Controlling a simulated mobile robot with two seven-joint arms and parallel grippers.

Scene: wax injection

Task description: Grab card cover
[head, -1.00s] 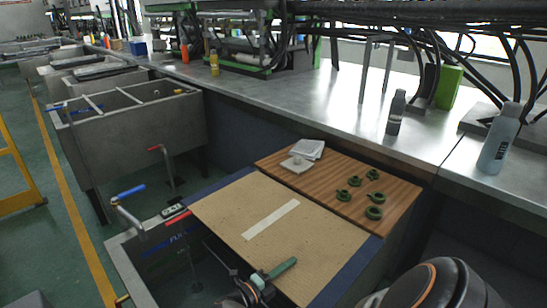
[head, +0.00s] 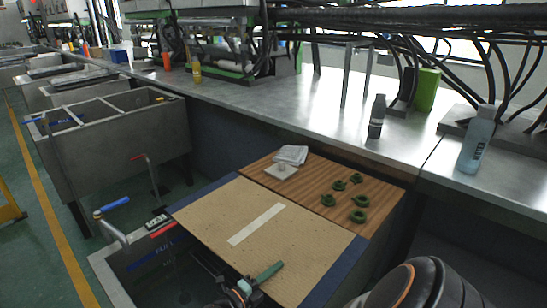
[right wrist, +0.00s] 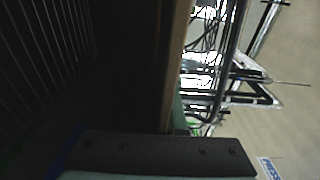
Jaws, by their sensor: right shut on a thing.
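The card cover (head: 215,205) is a flat brown board with a white strip across its middle and blue strips at its sides. It lies over the tank beside the wooden board. My right gripper (head: 252,281) is at the cover's near edge, with one green finger above the board. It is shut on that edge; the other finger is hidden. In the right wrist view, a dark finger part (right wrist: 165,152) crosses the bottom, and a brown edge, probably the cover's (right wrist: 176,65), runs vertically. My left gripper is not in view.
A metal bench (head: 330,100) with bottles (head: 476,140) runs behind. Grey tanks (head: 125,150) stand at left. A tap with a blue handle (head: 115,204) rises beside the cover.

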